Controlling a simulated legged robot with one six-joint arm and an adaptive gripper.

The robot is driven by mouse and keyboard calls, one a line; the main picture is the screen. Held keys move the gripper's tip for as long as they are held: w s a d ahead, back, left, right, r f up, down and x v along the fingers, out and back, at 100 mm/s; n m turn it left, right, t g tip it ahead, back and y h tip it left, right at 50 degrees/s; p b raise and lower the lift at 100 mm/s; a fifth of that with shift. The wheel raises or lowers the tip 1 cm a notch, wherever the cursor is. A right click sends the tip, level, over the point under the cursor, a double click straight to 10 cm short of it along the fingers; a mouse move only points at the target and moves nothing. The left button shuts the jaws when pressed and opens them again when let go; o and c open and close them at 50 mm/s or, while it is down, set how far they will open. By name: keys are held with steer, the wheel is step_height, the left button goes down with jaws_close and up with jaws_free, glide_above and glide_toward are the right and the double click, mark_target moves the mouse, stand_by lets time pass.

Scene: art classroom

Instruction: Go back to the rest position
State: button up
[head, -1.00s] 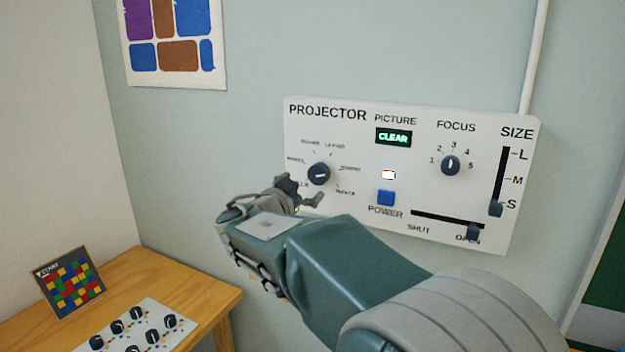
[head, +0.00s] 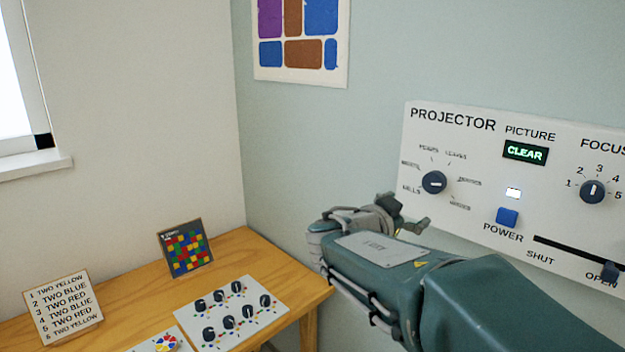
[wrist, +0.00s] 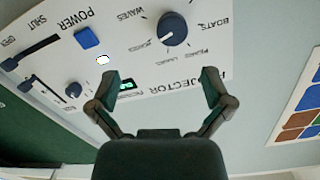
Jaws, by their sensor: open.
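My gripper (head: 402,214) is in front of the lower left part of the white projector panel (head: 450,222) in the head view. In the wrist view my gripper (wrist: 160,98) has its two fingers spread apart with nothing between them. The panel also fills much of the wrist view (wrist: 130,50), upside down. It bears a selector dial (head: 433,182), a lit green CLEAR display (head: 525,152), a blue POWER button (head: 507,216), a small white lamp (head: 513,193) and a FOCUS knob (head: 592,191). The slider knob (head: 609,274) is at OPEN.
A wooden table (head: 110,318) stands at the left. It carries a card with a written list (head: 63,308), a coloured grid card (head: 186,247) and a white board with several black knobs (head: 232,312). A poster (head: 298,75) hangs above. A window (head: 20,90) is far left.

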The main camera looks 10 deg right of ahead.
steer(key=s+d+f+n+g+y, duration=0.1)
steer(key=s+f+n+g+y, duration=0.2)
steer(key=s+f, duration=0.3)
steer(key=s+d+f+n+g+y, duration=0.1)
steer(key=s+f+n+g+y, duration=0.15)
steer(key=s, duration=0.65)
steer(key=s+a+f+n+y, duration=0.7)
steer(key=s+a+n+y, duration=0.1)
steer(key=s+a, duration=0.1)
steer(key=shift+s+a+f+t, duration=0.35)
steer(key=shift+s, duration=0.4)
steer(key=shift+n, duration=0.25)
